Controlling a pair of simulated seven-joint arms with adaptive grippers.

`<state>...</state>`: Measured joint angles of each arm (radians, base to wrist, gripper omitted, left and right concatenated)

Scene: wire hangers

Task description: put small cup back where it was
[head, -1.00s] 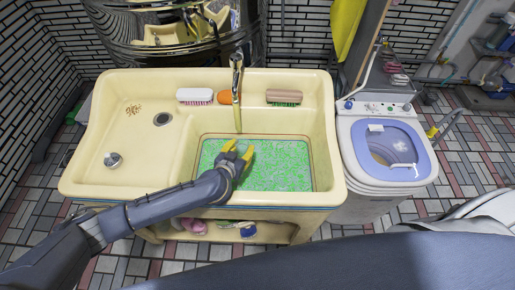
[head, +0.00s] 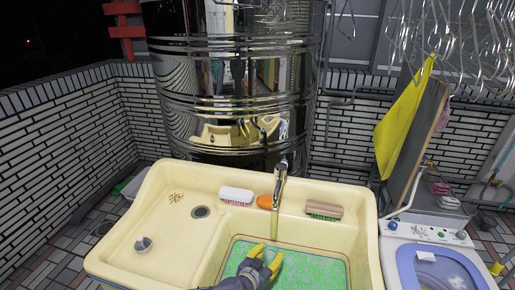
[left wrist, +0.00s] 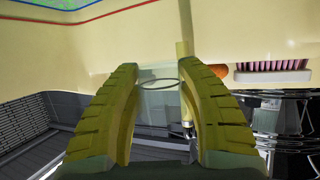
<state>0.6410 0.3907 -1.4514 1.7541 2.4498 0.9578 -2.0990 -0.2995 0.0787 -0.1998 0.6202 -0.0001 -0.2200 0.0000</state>
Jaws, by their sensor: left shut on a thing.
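My left gripper (head: 267,256), with yellow fingers, is over the green-patterned basin of the cream sink (head: 170,262). It is shut on a small clear cup. In the left wrist view the cup (left wrist: 159,100) shows between the two yellow fingers (left wrist: 160,90), with its round rim visible. In the head view the cup is small and partly hidden by the fingers. My right gripper is out of view.
A tap (head: 277,190) rises behind the gripper. A white brush (head: 236,194), an orange item (head: 266,201) and a brown brush (head: 323,209) lie on the back ledge. A silver knob-like object (head: 143,243) sits at left. A washing machine (head: 430,262) stands right; wire hangers (head: 450,45) hang above.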

